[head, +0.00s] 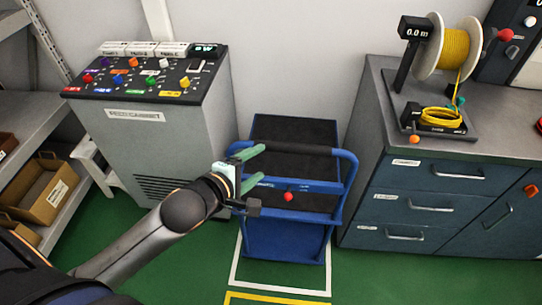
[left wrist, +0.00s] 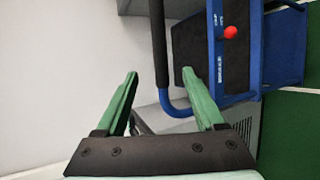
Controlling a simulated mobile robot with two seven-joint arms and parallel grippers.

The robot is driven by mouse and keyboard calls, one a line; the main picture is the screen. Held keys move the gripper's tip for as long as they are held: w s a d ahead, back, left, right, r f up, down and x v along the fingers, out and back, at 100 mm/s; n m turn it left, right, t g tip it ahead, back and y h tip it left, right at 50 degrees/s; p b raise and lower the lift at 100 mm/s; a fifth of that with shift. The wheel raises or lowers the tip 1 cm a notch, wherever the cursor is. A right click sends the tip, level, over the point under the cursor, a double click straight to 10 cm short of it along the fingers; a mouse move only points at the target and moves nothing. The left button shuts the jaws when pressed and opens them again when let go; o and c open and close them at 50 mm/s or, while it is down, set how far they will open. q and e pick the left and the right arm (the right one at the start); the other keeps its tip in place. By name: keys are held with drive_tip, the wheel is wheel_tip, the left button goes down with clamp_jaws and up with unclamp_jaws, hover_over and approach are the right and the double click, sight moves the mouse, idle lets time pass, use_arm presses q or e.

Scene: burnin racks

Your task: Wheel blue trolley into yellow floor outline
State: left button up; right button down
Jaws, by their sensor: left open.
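The blue trolley (head: 285,243) has dark shelves, a blue tube frame and a red knob. It stands upright between two cabinets, with white floor tape around its near part. Its black handle grip (head: 295,149) runs across the top; in the left wrist view the grip (left wrist: 158,42) lines up with the gap between my fingertips. My left gripper (head: 259,164) is open, with green fingers by the left end of the handle; I see no contact. It also shows in the left wrist view (left wrist: 160,75). The yellow floor outline (head: 275,300) shows only as an edge at the bottom. My right gripper is out of view.
A grey feed cabinet (head: 170,130) stands close on the trolley's left. A blue drawer cabinet (head: 410,187) with a cable reel (head: 445,50) stands on its right. The white outline (head: 280,289) and clear green floor lie in front. A shelf with boxes is far left.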

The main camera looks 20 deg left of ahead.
sight(280, 150)
use_arm(q)
drive_tip(key=x, duration=1.1)
drive_tip(key=shift+w, duration=0.1)
clamp_jaws()
idle(0.3)
drive_tip(key=shift+d, duration=0.1)
